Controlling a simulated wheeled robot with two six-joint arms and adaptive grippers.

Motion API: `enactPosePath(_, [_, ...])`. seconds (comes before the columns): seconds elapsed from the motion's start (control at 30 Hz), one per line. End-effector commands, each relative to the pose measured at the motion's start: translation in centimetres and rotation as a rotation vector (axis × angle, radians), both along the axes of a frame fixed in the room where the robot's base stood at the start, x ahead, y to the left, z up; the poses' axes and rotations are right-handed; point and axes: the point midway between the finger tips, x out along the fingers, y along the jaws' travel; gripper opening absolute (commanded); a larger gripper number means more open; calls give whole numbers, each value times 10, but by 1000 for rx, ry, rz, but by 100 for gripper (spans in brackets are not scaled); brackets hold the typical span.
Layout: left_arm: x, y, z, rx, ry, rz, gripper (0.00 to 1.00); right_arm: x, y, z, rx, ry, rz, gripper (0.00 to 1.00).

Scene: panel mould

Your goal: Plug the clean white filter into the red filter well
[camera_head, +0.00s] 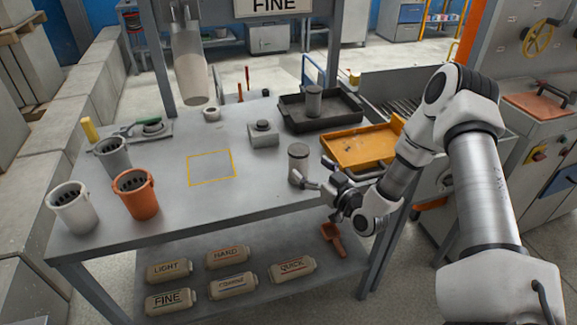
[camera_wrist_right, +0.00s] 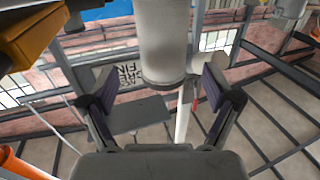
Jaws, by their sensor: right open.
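A pale grey-white cylindrical filter (camera_head: 298,160) with a darker top stands upright near the right front of the grey table. My right gripper (camera_head: 313,174) is open at its right side, with fingers spread toward it. In the right wrist view the pale cylinder (camera_wrist_right: 163,45) shows between the two open fingers (camera_wrist_right: 163,90), with gaps on both sides. A second, darker cylinder (camera_head: 314,101) stands in the black tray. The red-orange well (camera_head: 140,205), a bucket shape with dark openings inside, stands at the table's left front. My left gripper is out of view.
A white well (camera_head: 73,208) and a grey well (camera_head: 115,160) stand near the red one. A yellow-outlined square (camera_head: 211,168) is empty mid-table. A black tray (camera_head: 290,120), an orange tray (camera_head: 345,162) and a small grey block (camera_head: 263,138) lie to the right. A pale cylinder (camera_head: 191,70) hangs above.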

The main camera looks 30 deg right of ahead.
Motion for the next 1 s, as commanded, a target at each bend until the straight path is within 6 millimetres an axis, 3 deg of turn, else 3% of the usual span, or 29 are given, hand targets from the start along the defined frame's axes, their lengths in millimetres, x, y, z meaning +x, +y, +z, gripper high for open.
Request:
enactPosePath(0.3, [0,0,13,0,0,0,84,50,9,3,-1,0,3,89])
enactPosePath(0.53, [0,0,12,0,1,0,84,54,9,1,2,3,0,89])
enactPosePath(0.57, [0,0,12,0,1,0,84,54,9,1,2,3,0,81])
enactPosePath(0.73, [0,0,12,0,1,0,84,54,9,2,2,2,0,21])
enactPosePath(1.0, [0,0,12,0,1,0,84,54,9,2,2,2,0,18])
